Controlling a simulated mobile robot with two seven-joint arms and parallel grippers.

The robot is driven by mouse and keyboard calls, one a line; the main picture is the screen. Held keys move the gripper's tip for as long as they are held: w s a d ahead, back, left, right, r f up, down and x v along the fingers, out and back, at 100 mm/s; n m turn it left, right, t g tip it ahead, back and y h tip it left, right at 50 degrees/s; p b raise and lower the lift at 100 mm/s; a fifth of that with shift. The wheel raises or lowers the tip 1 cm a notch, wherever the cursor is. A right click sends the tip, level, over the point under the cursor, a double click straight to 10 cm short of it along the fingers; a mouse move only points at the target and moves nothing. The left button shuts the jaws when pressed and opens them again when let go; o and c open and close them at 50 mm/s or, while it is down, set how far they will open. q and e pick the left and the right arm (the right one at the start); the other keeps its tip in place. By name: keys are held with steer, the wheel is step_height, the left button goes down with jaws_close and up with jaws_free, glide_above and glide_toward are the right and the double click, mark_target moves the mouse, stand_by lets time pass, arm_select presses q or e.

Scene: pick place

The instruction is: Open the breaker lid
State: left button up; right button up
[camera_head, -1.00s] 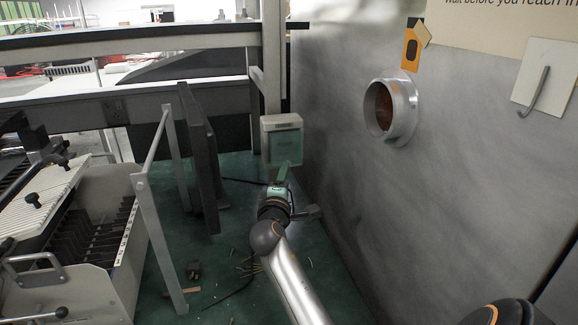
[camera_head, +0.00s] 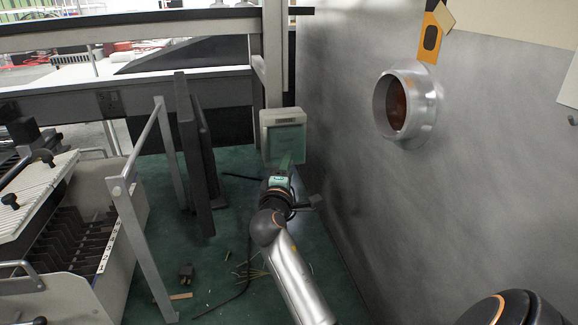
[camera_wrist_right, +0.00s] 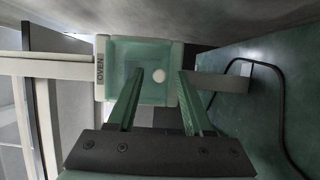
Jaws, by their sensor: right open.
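The breaker box (camera_head: 283,137) has a pale housing and a green translucent lid (camera_head: 285,142). It is fixed at the far end by the grey post. In the right wrist view the lid (camera_wrist_right: 151,57) looks closed, with a round pale spot behind it and the word OVEN on the housing (camera_wrist_right: 100,75). My right gripper (camera_head: 287,160) is in front of the box's lower part. In the right wrist view its two green fingers (camera_wrist_right: 160,74) are apart with nothing between them, overlapping the lid's lower part. Contact with the lid cannot be told. My left gripper is not in view.
A metal wall (camera_head: 345,130) with a round port (camera_head: 405,104) stands close on the right. Dark upright panels (camera_head: 190,150) and a metal frame (camera_head: 140,190) stand on the left. A black cable (camera_head: 240,285) and scraps lie on the green floor (camera_head: 225,235).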

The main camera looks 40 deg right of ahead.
steer(key=shift+c, duration=0.3)
jaws_close()
stand_by(1.2)
